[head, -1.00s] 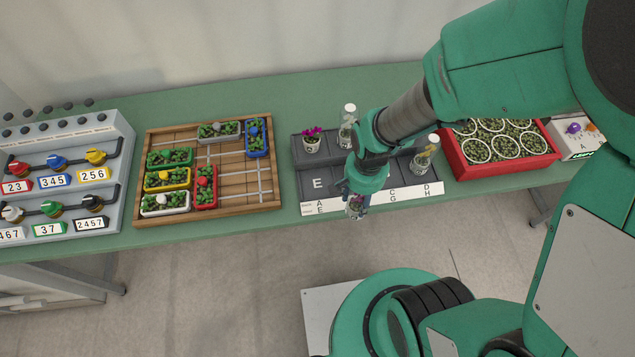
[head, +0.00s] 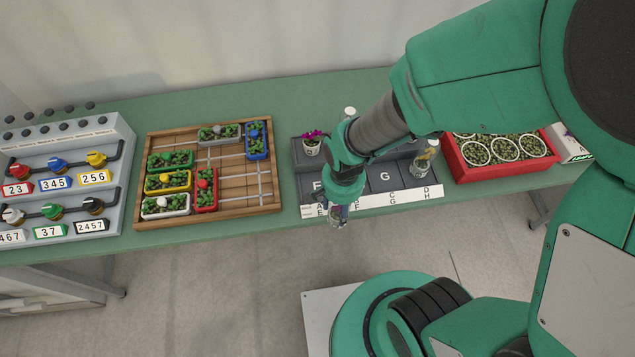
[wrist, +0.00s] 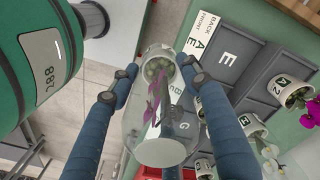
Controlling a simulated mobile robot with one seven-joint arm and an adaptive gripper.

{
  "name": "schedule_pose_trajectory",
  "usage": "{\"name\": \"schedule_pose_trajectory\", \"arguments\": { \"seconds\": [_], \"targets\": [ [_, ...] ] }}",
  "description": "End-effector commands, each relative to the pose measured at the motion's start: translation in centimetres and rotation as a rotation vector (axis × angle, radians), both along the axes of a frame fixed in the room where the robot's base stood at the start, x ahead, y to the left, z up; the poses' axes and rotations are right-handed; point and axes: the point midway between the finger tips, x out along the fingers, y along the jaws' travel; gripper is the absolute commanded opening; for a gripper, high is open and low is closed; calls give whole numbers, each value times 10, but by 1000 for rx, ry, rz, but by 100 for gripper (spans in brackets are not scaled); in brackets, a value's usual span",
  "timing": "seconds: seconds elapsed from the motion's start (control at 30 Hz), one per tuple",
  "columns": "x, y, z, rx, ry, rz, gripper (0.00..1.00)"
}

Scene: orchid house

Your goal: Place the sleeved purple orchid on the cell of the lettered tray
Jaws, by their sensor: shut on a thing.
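The sleeved purple orchid is in a clear sleeve (wrist: 158,148), with purple blooms showing through it and a pot at its far end in the wrist view. My gripper (wrist: 158,80) is shut on it, one blue finger on each side. In the head view my gripper (head: 338,208) holds it just off the front edge of the dark grey lettered tray (head: 384,178), near the A/E end of the white label strip. My wrist partly covers the E cell; the G cell shows bare. The tray also appears in the wrist view (wrist: 240,75).
A pot with purple blooms (head: 312,146) stands at the tray's back left, and a sleeved plant (head: 425,157) at its right. A wooden grid tray (head: 235,185) lies left, a red crate (head: 462,170) right. Bare floor lies in front of the bench.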

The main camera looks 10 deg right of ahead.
Motion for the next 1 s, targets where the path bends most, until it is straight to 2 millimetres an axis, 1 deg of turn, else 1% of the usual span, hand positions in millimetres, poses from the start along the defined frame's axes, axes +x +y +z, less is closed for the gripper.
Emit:
{"name": "schedule_pose_trajectory", "arguments": {
  "seconds": [0.13,0.27,0.8,0.9,1.0],
  "targets": [
    [9,2,-1,0,0,0,0],
    [26,6,-4,0,1,0,0],
    [126,29,-13,0,0,0,0],
    [140,32,-14,0,-1,0,0],
    [149,34,-15,0,0,0,0]
  ]
}}
